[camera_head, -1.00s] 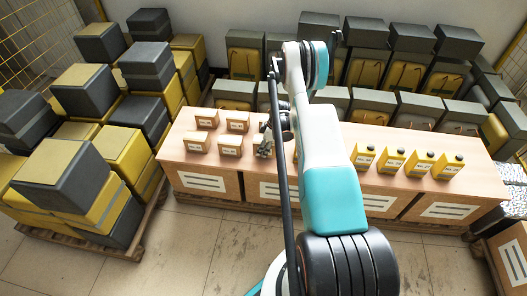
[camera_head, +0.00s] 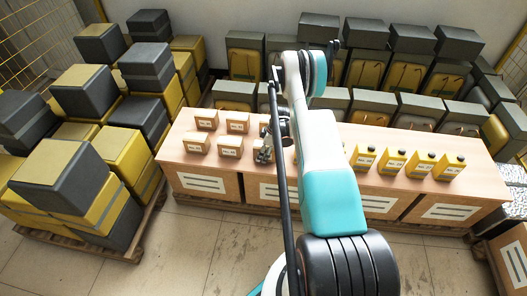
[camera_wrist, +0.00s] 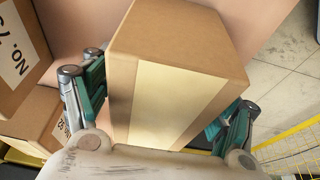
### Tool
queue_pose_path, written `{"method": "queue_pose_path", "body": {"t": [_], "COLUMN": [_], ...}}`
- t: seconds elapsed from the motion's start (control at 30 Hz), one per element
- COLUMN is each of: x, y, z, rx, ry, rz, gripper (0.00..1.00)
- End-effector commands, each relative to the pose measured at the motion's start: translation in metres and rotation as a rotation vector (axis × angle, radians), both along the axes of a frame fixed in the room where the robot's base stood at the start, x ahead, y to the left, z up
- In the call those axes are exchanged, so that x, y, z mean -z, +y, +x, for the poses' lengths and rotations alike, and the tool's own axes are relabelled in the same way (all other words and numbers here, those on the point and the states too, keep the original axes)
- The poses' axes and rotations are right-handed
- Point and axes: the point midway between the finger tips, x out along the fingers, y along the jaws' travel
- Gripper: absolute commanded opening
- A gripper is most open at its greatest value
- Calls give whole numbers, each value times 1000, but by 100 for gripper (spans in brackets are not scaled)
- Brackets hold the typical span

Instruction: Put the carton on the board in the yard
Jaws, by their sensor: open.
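In the wrist view a brown carton (camera_wrist: 180,42) with a pale blank patch on its near side stands between the fingers of my gripper (camera_wrist: 158,108). The fingers are open, one on each side of it; whether either touches it I cannot tell. In the head view my gripper (camera_head: 263,150) is low over the table, right of a group of small labelled cartons (camera_head: 230,146). My arm hides much of the table's middle there, so the carton between the fingers is hard to make out. I cannot identify the board in either view.
Two other cartons stand close at the left in the wrist view, one marked (camera_wrist: 20,60). Several yellow containers (camera_head: 420,163) stand on the right of the wooden table (camera_head: 330,150). Stacked crates (camera_head: 85,90) fill the left and back. Floor (camera_head: 215,240) in front is open.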

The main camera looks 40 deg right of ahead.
Motion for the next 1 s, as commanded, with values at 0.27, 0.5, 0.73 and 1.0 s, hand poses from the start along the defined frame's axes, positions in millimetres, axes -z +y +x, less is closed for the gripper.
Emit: {"method": "queue_pose_path", "body": {"t": [0.27, 0.5, 0.73, 1.0], "x": [-31, -79, -110, -118], "y": [-5, -15, -21, -23], "z": [-6, -17, -25, -27], "rx": [2, 1, 1, 0], "ry": [0, 0, 0, 0], "rz": [0, 0, 0, 0], "gripper": [78, 78, 78, 78]}}
